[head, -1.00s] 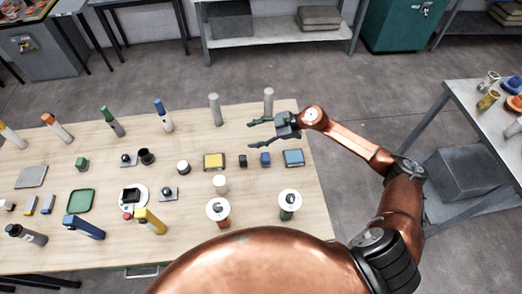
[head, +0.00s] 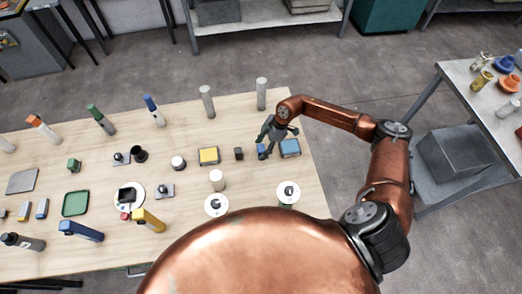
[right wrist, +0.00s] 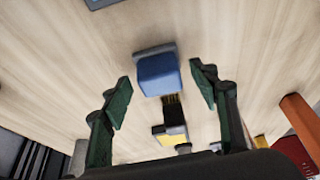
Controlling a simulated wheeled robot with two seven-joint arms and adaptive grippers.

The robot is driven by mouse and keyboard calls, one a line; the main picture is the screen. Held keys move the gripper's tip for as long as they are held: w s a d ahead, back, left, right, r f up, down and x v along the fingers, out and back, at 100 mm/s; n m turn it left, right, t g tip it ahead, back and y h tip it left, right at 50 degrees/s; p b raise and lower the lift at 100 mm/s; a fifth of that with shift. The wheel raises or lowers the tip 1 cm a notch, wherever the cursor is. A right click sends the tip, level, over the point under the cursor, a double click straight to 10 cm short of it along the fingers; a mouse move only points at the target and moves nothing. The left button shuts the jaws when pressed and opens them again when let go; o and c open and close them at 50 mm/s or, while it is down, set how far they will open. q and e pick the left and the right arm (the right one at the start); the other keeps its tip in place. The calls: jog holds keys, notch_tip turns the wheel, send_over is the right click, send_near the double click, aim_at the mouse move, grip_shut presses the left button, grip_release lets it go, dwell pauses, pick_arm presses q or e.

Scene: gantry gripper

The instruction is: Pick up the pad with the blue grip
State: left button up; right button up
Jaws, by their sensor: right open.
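In the right wrist view the blue grip (right wrist: 158,75) has a grey edge and sits between the two fingers. My right gripper (head: 276,140) is open and points down over it. Its green-faced fingers are on either side, with visible gaps, and hold nothing. In the head view the gripper partly hides the block. My left gripper is not in view.
Two grey cylinders (head: 261,94) (head: 207,101) stand behind. White round discs (head: 288,191) (head: 216,205) are in front. The table's right edge is near.

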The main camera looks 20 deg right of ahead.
jog(key=shift+a+f, duration=0.15)
jog(key=shift+f, duration=0.2)
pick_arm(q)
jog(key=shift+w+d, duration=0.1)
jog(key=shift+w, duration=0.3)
pick_arm(e)
jog(key=shift+c, duration=0.3)
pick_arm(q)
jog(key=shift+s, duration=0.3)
pick_arm(e)
jog(key=c, duration=1.2)
jog(key=shift+r, duration=0.15)
jog(key=shift+r, duration=0.55)
pick_arm(q)
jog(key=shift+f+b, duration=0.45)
jog(key=shift+b, duration=0.05)
pick_arm(e)
jog(key=s+d+r, duration=0.1)
jog(key=s+r, duration=0.3)
jog(key=s+d+r, duration=0.1)
jog(key=s+r, duration=0.2)
jog(key=s, duration=0.2)
jog(key=s+d+r, duration=0.1)
jog(key=s+r, duration=0.3)
jog(key=shift+s+r, duration=0.35)
